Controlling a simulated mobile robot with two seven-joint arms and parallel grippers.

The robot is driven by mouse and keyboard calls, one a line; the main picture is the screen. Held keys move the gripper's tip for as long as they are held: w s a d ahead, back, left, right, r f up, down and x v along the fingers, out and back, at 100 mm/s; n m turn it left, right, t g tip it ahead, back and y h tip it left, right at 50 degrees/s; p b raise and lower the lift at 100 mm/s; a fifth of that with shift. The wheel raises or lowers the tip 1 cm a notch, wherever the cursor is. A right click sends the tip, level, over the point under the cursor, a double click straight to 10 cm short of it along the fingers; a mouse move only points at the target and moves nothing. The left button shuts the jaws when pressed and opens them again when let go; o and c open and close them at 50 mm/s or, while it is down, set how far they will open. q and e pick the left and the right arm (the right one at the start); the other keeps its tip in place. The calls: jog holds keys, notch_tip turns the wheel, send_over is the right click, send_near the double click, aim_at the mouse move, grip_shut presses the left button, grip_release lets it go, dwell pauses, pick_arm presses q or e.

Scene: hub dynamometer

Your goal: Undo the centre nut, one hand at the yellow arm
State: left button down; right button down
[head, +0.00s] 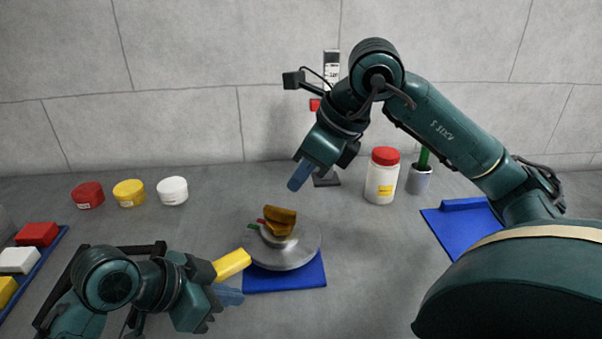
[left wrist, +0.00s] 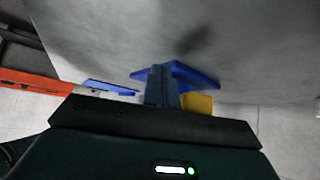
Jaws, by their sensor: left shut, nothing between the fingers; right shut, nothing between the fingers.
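The hub is a round silver disc (head: 290,258) on a blue base (head: 285,281). A golden-brown nut-like piece (head: 280,217) stands at its centre, with small red and green bits at its left. The yellow arm (head: 233,263) sticks out from the disc's left side; its outer end is partly hidden by my left gripper. My left gripper (head: 229,295) is shut and empty, with blue fingers just in front of the yellow arm. The left wrist view shows its fingers (left wrist: 162,88) beside a yellow piece (left wrist: 198,102). My right gripper (head: 298,177) is shut and empty, above and behind the centre piece.
Red (head: 88,195), yellow (head: 129,193) and white (head: 172,190) tubs stand at the back left. A red-lidded jar (head: 382,176) and a grey cup (head: 419,180) stand at the back right. A blue tray (head: 452,232) lies right. Coloured blocks (head: 37,234) sit far left.

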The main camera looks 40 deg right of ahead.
aim_at(278, 208)
jog(key=c, duration=2.2)
grip_release()
jog(key=c, duration=1.6)
grip_release()
jog(key=shift+w+a+f, duration=0.2)
jog(key=shift+f, duration=0.35)
jog(key=shift+o, duration=1.4)
jog(key=shift+w+a+f, duration=0.15)
jog(key=shift+w+f, duration=0.1)
jog(key=shift+f, duration=0.25)
jog(key=shift+x, duration=2.8)
jog(key=shift+c, duration=0.4)
grip_shut()
